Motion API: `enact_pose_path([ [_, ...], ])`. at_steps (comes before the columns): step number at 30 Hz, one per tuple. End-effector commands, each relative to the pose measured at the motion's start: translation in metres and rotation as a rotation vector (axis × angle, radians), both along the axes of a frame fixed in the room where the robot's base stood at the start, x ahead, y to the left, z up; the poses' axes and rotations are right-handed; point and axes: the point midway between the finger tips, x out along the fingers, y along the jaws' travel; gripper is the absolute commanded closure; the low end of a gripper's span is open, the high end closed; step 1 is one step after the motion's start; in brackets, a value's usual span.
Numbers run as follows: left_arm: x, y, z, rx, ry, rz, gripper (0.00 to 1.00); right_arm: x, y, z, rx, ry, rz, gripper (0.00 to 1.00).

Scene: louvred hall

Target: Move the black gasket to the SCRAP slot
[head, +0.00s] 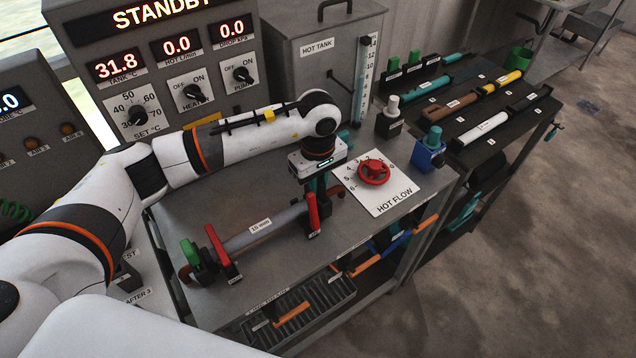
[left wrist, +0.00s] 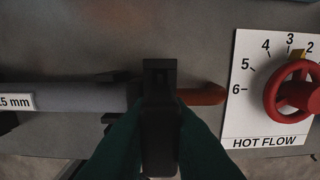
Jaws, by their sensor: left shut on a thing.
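My left gripper (head: 318,190) points down at the right end of a grey tube (head: 262,230) lying on the bench. In the left wrist view its teal fingers (left wrist: 158,140) are shut on a black part (left wrist: 159,90) at that end, beside a brown stub (left wrist: 205,95). The fingers hide much of the black part; I cannot tell whether it is the gasket. Red-levered clamps stand at the tube's right (head: 312,213) and left (head: 222,252). No SCRAP label is readable. My right gripper is not in view.
A red HOT FLOW wheel (head: 373,172) stands close right of my gripper. The hot tank (head: 315,70) and control panel (head: 160,70) stand behind. A dark rack (head: 475,105) holds several tubes at the right. A grated tray (head: 300,305) sits below the bench's front edge.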

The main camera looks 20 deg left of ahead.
Motion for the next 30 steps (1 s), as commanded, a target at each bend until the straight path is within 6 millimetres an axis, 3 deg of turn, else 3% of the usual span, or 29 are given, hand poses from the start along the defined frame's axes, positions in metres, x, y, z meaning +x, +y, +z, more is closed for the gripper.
enact_pose_path([
  [16,0.000,0.000,0.000,0.000,0.001,0.000,1.00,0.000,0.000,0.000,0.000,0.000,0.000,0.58],
  [30,0.000,0.000,0.014,-0.001,-0.001,0.000,1.00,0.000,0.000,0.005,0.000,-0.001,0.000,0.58],
])
